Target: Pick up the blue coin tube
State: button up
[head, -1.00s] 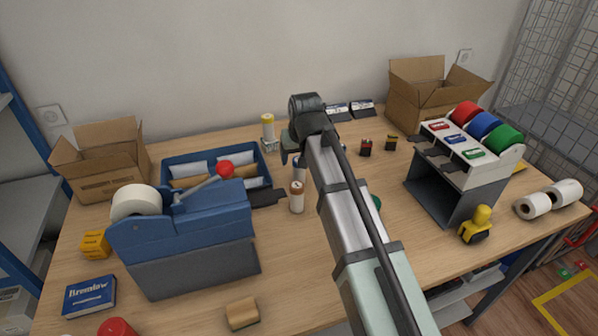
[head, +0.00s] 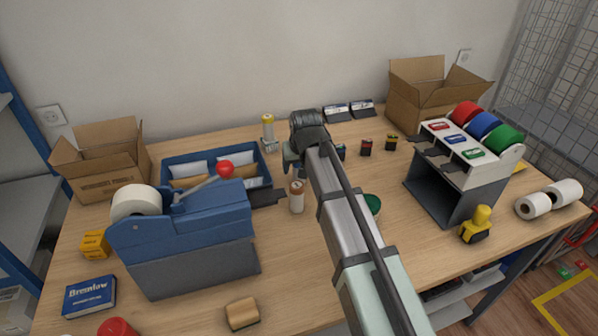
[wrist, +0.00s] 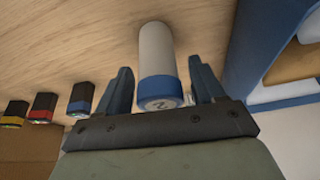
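The blue coin tube (wrist: 156,65), pale with a blue end cap marked with a figure, shows in the wrist view between the two fingers of my gripper (wrist: 159,66). The fingers are open, one on each side, with a narrow gap visible at the cap. In the head view my gripper (head: 292,160) is over the middle-back of the counter, and the tube is hidden behind it and my arm.
A brown-capped tube (head: 297,197) stands just in front of my gripper. A yellow-capped tube (head: 268,127) stands behind left. A green item (head: 373,204) lies right of my arm. Left are a blue tray (head: 213,153) and a blue dispenser (head: 185,240).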

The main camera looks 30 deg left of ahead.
jog(key=c, duration=1.1)
